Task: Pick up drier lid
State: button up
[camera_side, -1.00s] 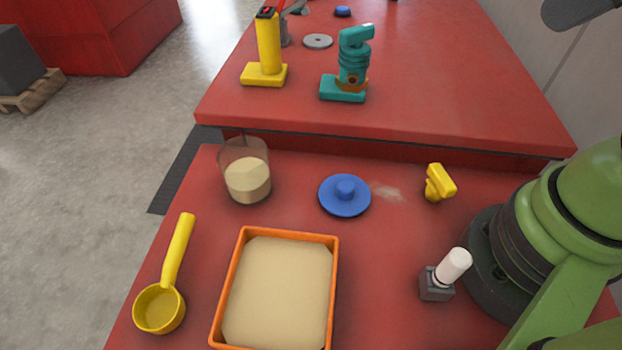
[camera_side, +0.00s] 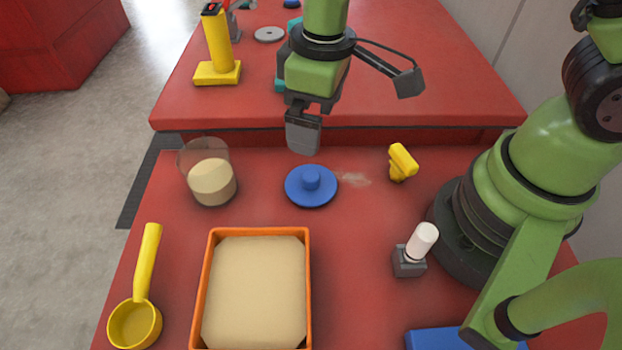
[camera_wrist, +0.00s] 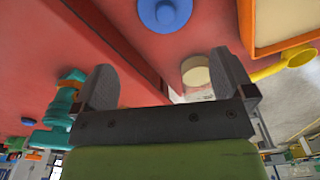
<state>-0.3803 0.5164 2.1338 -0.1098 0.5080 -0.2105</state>
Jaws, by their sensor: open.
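The drier lid is a blue round disc with a raised knob (camera_side: 311,186). It lies flat on the near red table, and it also shows at the top of the wrist view (camera_wrist: 165,12). My gripper (camera_side: 304,138) hangs above and slightly behind the lid in the side view, apart from it. In the wrist view my gripper's two fingers (camera_wrist: 165,82) are spread wide with nothing between them. The lid is seen beyond the fingertips.
A clear beaker of pale powder (camera_side: 211,178) stands left of the lid. An orange tray of powder (camera_side: 308,290) and a yellow scoop (camera_side: 137,318) lie nearer. A small yellow object (camera_side: 402,162) and a white-topped grey item (camera_side: 415,250) are to the right.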

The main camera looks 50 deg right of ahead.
jog(key=n, duration=0.1)
send_over(310, 175)
jog(key=shift+g, duration=0.3)
jog(key=f, duration=0.7)
jog(key=shift+s+d, duration=0.15)
jog(key=shift+s, duration=0.1)
jog(key=shift+w+f, duration=0.15)
jog(key=shift+f, duration=1.3)
jog(key=shift+w+f, duration=0.1)
jog(key=shift+f, duration=1.3)
jog(key=c, duration=0.6)
